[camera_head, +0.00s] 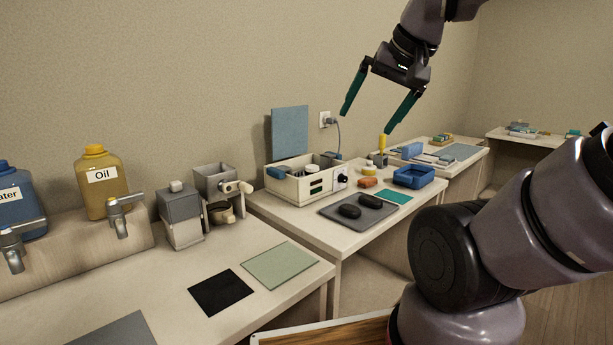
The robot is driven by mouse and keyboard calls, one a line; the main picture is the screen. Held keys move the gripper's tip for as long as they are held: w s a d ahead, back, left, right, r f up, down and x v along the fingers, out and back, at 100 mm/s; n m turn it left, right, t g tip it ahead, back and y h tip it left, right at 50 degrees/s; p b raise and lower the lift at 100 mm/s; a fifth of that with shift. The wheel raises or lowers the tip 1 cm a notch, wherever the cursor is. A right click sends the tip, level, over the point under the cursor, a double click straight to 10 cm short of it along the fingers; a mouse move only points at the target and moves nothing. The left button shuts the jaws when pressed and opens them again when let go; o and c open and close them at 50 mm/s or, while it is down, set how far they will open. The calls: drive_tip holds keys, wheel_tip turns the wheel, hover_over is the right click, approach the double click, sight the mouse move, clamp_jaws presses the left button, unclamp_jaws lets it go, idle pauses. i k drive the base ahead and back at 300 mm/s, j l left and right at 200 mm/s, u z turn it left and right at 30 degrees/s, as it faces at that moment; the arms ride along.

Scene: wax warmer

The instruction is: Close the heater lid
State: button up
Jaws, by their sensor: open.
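The heater (307,191) is a cream box with a knob and dark slots on its front. It stands at the back of the middle table, against the wall. Its lid, a flat blue-grey panel (290,132), stands upright at the heater's rear, so the heater is open on top. Small pots and a blue item show inside, but their details are too small to tell. My gripper (368,122) is open and empty, with two green fingers spread and pointing down. In the picture it is up and to the right of the lid. It appears apart from everything.
A grey tray (339,213) with two dark oval items lies before the heater. A blue bin (413,177), an orange block (368,183) and a yellow-handled tool (382,144) are at its right. A wall plug (325,118) and cord hang behind. Oil (103,185) and water dispensers stand left.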

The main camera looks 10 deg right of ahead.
sight(289, 125)
drive_tip(key=l+u, duration=0.1)
drive_tip(key=u, duration=0.5)
drive_tip(key=i+l+u, duration=0.1)
drive_tip(key=l+u, duration=0.3)
drive_tip(key=l, duration=0.25)
drive_tip(key=l+u, duration=0.45)
drive_tip(key=l, duration=0.2)
drive_tip(key=k+l, duration=0.1)
drive_tip(key=l, duration=0.5)
drive_tip(key=l+u, duration=0.1)
drive_tip(key=l, duration=0.45)
drive_tip(key=k+l, duration=0.2)
drive_tip(key=l, duration=0.4)
